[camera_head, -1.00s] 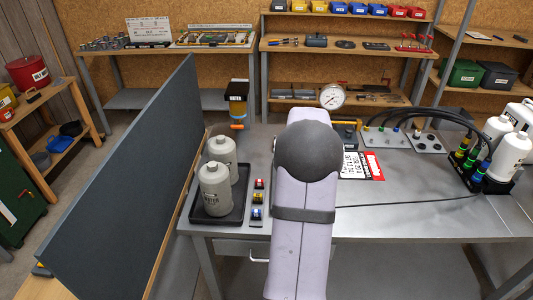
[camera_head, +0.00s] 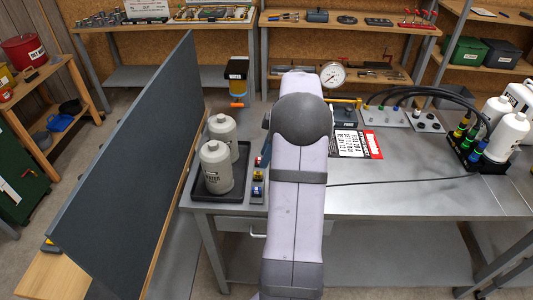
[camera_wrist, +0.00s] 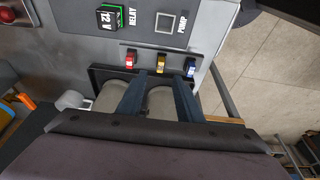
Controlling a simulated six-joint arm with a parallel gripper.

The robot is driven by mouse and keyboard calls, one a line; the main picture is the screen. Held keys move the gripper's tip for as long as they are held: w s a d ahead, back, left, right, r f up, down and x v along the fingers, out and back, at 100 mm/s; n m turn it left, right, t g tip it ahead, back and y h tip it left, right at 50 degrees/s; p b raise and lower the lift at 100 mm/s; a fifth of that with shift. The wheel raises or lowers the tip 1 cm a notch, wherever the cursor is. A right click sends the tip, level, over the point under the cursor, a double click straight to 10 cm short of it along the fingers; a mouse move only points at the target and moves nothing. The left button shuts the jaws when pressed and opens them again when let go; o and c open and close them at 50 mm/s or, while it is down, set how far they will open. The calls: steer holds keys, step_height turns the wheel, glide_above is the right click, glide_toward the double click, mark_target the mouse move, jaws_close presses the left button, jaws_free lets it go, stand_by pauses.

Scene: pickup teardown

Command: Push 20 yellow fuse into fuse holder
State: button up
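The yellow fuse (camera_wrist: 161,62) stands in the middle of a row, between a red fuse (camera_wrist: 131,58) and a blue fuse (camera_wrist: 190,67). In the head view the yellow fuse (camera_head: 258,176) shows just left of my arm. My gripper (camera_wrist: 160,76) has its two dark blue fingers apart, with nothing held between them. In the wrist picture the yellow fuse lies just beyond the gap between the fingertips; contact cannot be told. A small box marked FUSE (camera_head: 345,117) stands right of my arm. The fuse holder opening cannot be made out.
Two grey bottles (camera_head: 216,168) stand in a black tray (camera_head: 195,206) left of the fuses. Beyond the fuses, the wrist view shows a green RELAY part (camera_wrist: 109,17) and a square marked PUMP (camera_wrist: 166,22). A tall dark partition (camera_head: 135,165) rises at left. The right front bench is clear.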

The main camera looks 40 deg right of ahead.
mark_target(258, 172)
steer(key=shift+p+x, duration=1.25)
steer(key=shift+x, duration=2.35)
steer(key=shift+c, duration=0.6)
jaws_close()
